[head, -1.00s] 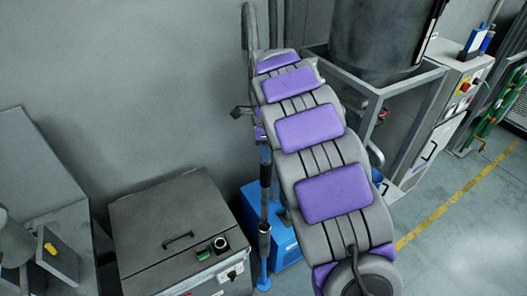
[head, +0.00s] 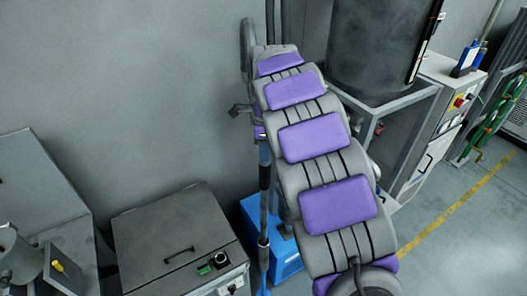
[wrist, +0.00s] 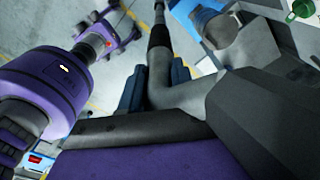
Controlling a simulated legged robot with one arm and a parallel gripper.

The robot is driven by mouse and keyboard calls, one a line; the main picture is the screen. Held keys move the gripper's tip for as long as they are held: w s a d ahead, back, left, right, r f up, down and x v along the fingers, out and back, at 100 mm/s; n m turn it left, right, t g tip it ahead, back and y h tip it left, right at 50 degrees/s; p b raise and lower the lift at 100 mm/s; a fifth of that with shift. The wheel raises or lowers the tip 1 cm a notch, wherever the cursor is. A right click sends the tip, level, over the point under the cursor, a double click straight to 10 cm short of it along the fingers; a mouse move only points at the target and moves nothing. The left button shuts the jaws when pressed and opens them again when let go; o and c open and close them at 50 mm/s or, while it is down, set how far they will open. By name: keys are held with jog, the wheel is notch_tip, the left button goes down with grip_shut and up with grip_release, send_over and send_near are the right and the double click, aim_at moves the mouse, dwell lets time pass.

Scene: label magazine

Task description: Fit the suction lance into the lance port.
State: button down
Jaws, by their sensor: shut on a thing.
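My gripper (head: 260,133) is at the far end of my arm, mostly hidden behind it in the head view. In the wrist view its dark blue fingers (wrist: 156,88) are shut on the suction lance (wrist: 159,62), one on each side. The lance (head: 264,185) hangs about upright in the head view, a thin pole with dark and blue parts. Its lower end runs to the bottom edge of the picture. A round dark opening with a pale rim (head: 221,259), seemingly the lance port, is on the grey cabinet's top, left of the lance.
The grey cabinet (head: 165,235) has a lid handle and a green part beside the opening. A blue unit (head: 284,252) stands behind the lance. A grey drum (head: 380,45) on a frame is at the right. Grey equipment (head: 45,215) stands left. Open floor lies right.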

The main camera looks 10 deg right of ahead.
jog(key=shift+a+r+p, duration=0.15)
jog(key=shift+r+p, duration=1.25)
jog(key=shift+r, duration=1.15)
